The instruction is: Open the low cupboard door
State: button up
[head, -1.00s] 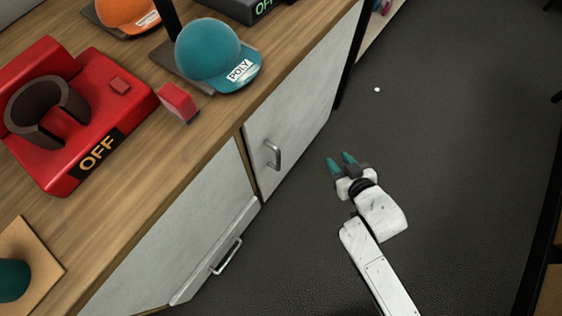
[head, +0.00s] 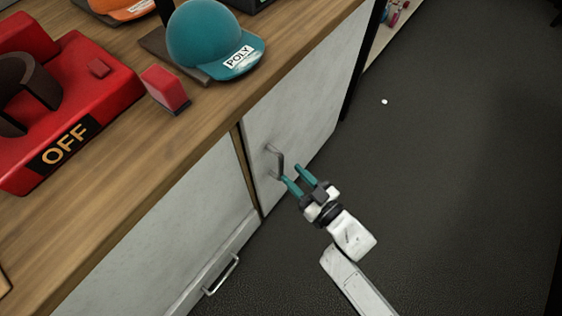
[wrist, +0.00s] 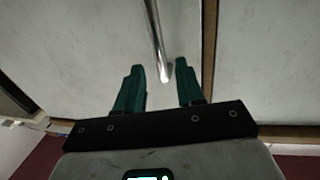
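The low cupboard door (head: 300,110) is a pale grey panel in the counter front, and it looks shut. Its metal bar handle (head: 277,160) is near the door's left edge in the head view. My gripper (head: 293,175), with two teal fingers, is open right at the handle's lower end. In the wrist view the handle (wrist: 155,40) comes down between the lines of my two fingertips (wrist: 160,66), its end near their level. I see a gap on each side, so the fingers are not closed on it.
A lower panel with a bar handle (head: 222,275) is to the left. On the wooden counter (head: 150,150) are a red machine marked OFF (head: 75,115), a red block (head: 165,90) and a teal cap (head: 205,40).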

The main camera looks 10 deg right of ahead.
aim_at(281, 164)
jog(key=x, duration=0.6)
grip_shut()
dwell(0.3)
